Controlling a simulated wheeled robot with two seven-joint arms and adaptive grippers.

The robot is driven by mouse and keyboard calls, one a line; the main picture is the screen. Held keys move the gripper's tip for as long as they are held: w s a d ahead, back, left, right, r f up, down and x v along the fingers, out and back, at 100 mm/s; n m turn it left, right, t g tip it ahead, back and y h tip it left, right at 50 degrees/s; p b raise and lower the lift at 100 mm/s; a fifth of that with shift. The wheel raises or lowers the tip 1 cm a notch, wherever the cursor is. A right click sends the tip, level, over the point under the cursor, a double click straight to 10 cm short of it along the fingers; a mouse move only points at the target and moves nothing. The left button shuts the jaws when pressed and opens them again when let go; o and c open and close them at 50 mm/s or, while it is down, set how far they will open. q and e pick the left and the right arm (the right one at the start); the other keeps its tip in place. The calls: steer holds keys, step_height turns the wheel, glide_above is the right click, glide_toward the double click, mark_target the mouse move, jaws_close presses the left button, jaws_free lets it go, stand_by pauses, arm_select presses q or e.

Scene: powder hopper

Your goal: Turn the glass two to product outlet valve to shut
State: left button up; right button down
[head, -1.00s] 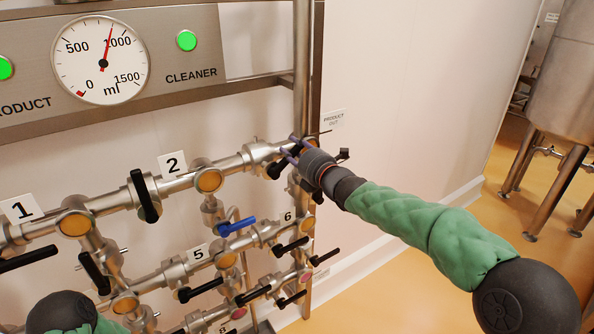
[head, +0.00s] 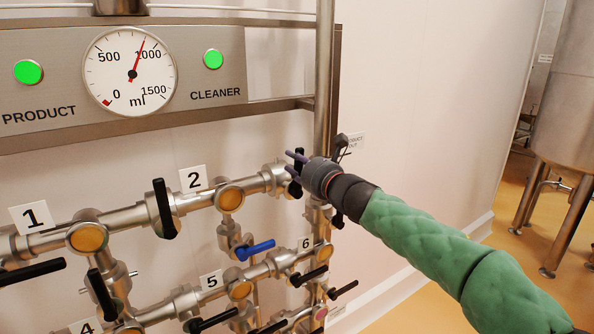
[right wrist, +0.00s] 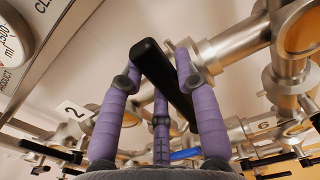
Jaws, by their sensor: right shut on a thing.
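The number two sight glass (head: 229,198) is a round amber window in the steel pipe, beside the label 2 (head: 192,179). The outlet valve (head: 275,178) is right of it, at the pipe's end near the upright post. Its black handle (head: 295,189) is partly hidden by my right gripper in the head view. My right gripper (head: 293,163) is shut on this handle, its purple fingers on both sides. In the right wrist view the black handle (right wrist: 160,75) lies slanted between the fingers. My left gripper is out of view.
A black lever valve (head: 164,208) stands upright left of glass two. A blue lever (head: 255,250) and several black levers lie below. The gauge panel (head: 60,100) is above, and a steel tank (head: 570,100) stands far right.

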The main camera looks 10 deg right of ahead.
steer(key=shift+s+a+f+n+b, duration=0.1)
steer(key=shift+a+f+n+b, duration=0.05)
steer(key=shift+a+n+b, duration=0.3)
steer(key=shift+a+f+n+b, duration=0.1)
steer(key=shift+f+n+b, duration=0.1)
steer(key=shift+n, duration=0.35)
steer(key=shift+a, duration=0.1)
steer(key=shift+a+f+n, duration=0.1)
steer(key=shift+a+n, duration=0.1)
steer(key=shift+n, duration=0.1)
steer(key=c, duration=1)
jaws_free()
steer(key=shift+s, duration=0.1)
steer(key=shift+o, duration=0.6)
steer(key=shift+s+a, duration=0.1)
steer(key=shift+a, duration=0.15)
steer(key=shift+d+r, duration=0.1)
steer(key=shift+r, duration=0.1)
steer(key=shift+d+r, duration=0.15)
steer(key=v, duration=1.2)
